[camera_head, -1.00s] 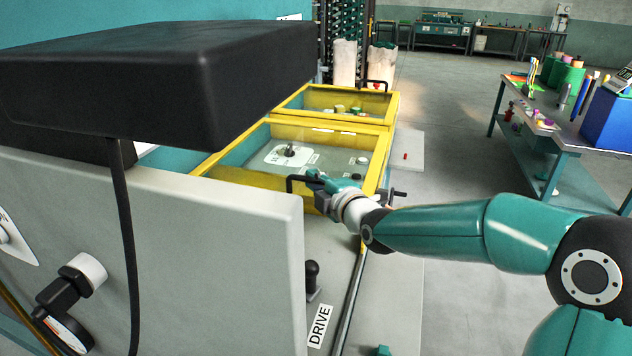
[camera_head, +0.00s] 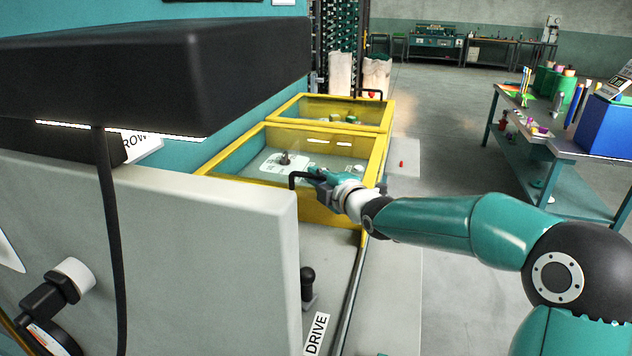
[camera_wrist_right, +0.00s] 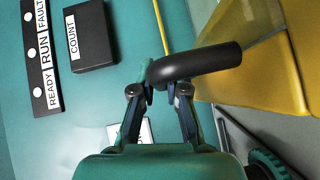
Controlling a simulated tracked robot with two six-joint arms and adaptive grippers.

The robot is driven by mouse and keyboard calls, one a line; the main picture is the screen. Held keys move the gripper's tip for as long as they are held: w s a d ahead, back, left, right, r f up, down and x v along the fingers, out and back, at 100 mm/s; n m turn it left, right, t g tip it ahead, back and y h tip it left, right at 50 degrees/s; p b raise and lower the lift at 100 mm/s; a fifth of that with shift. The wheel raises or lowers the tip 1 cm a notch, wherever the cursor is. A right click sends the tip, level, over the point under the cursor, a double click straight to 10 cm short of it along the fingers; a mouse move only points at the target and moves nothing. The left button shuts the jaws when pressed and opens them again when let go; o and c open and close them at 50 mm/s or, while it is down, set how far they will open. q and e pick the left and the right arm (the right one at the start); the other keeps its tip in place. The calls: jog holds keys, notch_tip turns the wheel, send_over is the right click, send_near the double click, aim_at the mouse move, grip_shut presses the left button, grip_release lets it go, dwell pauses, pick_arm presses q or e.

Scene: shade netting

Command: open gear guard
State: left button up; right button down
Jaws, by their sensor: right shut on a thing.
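The gear guard is a yellow-framed box with a clear top (camera_head: 372,165), in the middle of the head view. Its black bar handle (camera_head: 293,181) is at the front, and shows large in the right wrist view (camera_wrist_right: 205,62). My right gripper (camera_head: 313,177) is shut on this handle; in the right wrist view its fingers (camera_wrist_right: 159,88) close around the near end of the bar. The guard looks shut or nearly so; I cannot tell whether it is raised. My left gripper is not in view.
A second yellow-framed guard (camera_head: 345,105) stands behind the first. A grey panel (camera_head: 200,240) and a black box (camera_head: 150,75) block the left foreground. A black knob (camera_head: 308,277) stands before the guard. A loaded bench (camera_head: 560,135) is at right; floor between is open.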

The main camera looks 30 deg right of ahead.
jog(key=c, duration=1.2)
grip_release()
jog(key=shift+f, duration=0.1)
jog(key=s, duration=0.4)
jog(key=s+r, duration=0.1)
jog(key=s, duration=0.7)
jog(key=shift+a+r, duration=0.2)
jog(key=shift+r, duration=0.1)
